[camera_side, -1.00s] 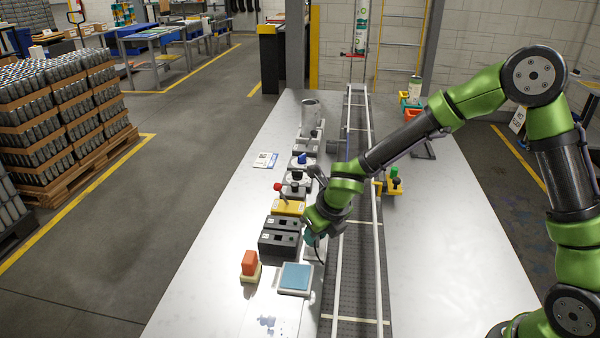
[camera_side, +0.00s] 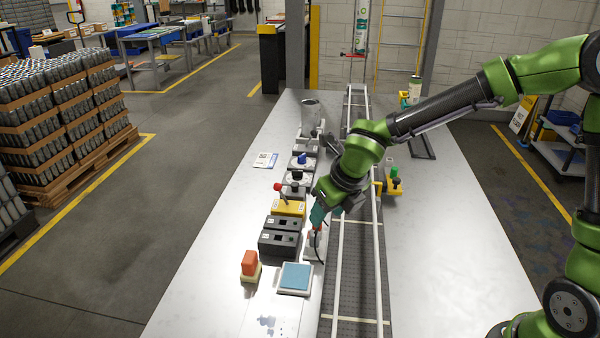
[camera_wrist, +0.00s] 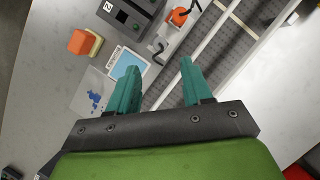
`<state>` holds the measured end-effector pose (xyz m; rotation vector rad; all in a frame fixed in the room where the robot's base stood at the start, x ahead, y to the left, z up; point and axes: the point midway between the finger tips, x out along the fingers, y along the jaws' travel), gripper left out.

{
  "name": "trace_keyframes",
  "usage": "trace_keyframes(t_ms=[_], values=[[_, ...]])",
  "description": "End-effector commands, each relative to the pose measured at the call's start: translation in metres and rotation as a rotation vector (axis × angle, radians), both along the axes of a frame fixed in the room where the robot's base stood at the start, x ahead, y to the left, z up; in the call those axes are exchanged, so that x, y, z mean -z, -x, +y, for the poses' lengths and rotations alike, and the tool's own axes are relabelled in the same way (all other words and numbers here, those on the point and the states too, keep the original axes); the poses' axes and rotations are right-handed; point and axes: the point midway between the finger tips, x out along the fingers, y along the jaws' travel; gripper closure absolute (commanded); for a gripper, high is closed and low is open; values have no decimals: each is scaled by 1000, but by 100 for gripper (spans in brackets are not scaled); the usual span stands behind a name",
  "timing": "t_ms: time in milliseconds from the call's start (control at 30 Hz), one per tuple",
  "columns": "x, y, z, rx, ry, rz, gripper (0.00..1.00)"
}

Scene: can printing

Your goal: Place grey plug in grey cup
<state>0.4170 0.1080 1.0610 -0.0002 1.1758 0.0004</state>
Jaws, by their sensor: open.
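My gripper (camera_side: 318,216) is open, its teal fingers pointing down above the near part of the row of devices, beside the conveyor. In the wrist view the two fingers of my gripper (camera_wrist: 160,66) are apart with nothing between them. A grey metal cylinder (camera_side: 311,108) stands upright at the far end of the row. Small grey parts (camera_side: 322,146) lie near it, partly hidden by my arm. I cannot tell for sure which of these is the grey plug or the grey cup. Neither shows clearly in the wrist view.
A blue pad (camera_side: 295,277) and an orange block (camera_side: 249,263) sit at the near end. The conveyor (camera_side: 357,270) runs alongside.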

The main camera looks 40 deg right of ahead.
Motion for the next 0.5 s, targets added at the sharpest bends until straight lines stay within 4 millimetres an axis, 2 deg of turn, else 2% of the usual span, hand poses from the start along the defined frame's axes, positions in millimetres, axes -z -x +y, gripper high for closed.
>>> trace_keyframes(t_ms=[100, 300, 367, 467, 500], values=[[-17, 6, -1, 3, 1, -3, 50], [-29, 15, -3, 66, -15, -2, 50], [-32, 21, -8, 169, -39, -5, 50], [-41, 36, -21, 455, -122, -24, 50], [-46, 43, -27, 599, -170, -38, 50]])
